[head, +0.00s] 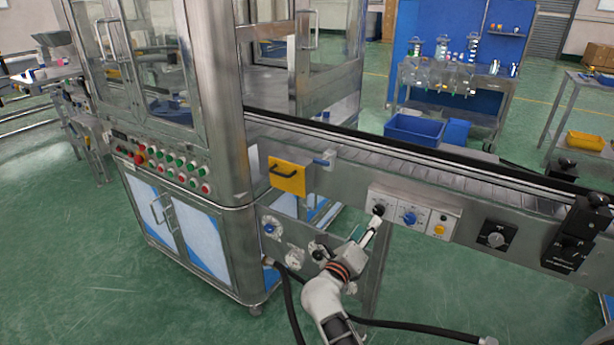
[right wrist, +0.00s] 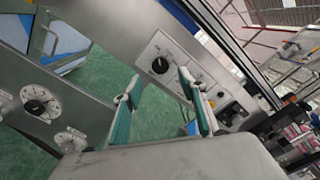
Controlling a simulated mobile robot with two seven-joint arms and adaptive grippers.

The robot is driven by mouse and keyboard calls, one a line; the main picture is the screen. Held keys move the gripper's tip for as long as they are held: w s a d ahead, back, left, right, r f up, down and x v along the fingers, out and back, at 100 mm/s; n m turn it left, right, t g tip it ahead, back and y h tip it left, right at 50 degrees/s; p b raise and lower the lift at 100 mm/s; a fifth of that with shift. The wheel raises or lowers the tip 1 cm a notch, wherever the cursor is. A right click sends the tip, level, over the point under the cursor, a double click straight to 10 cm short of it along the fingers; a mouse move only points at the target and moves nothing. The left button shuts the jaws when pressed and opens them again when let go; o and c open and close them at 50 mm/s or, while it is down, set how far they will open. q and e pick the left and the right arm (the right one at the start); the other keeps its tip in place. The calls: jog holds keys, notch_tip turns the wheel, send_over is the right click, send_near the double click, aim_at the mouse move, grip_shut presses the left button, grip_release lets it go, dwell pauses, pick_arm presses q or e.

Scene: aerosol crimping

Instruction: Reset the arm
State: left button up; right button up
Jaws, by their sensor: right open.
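My right gripper (head: 370,234) is in front of the conveyor's side panel, just below a small control plate (head: 410,217) with a black knob, a blue knob and a yellow button. In the right wrist view its two fingers (right wrist: 160,100) stand apart with green inner pads, and nothing is between them. A black knob (right wrist: 160,65) shows beyond the fingertips there. I cannot tell whether the fingertips touch the plate. My left gripper is in neither view.
The conveyor (head: 470,180) runs from the steel machine cabinet (head: 190,225) to the right. A yellow panel with a black handle (head: 287,176) is on its side. A black cable (head: 420,328) crosses below my arm. Green floor (head: 90,290) is clear at the left front.

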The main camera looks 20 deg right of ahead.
jog(key=s+a+f+n+t+y, duration=0.3)
jog(key=s+a+n+t+y, duration=0.25)
jog(key=n, duration=0.75)
jog(key=s+a+f+n+t+y, duration=0.2)
jog(key=s+a+f+n+y, duration=0.15)
jog(key=a+n+y, duration=0.7)
jog(key=s+f+n+g, duration=0.4)
jog(key=s+f+n, duration=0.3)
jog(key=s, duration=0.3)
jog(key=s+f+n+g, duration=0.4)
jog(key=s+f+n, duration=0.3)
jog(key=s+n, duration=0.2)
jog(key=shift+s+f+n, duration=0.35)
jog(key=shift+s+f, duration=0.05)
jog(key=shift+s, duration=0.2)
jog(key=shift+a+g, duration=0.1)
jog(key=shift+g, duration=0.15)
jog(key=c, duration=0.4)
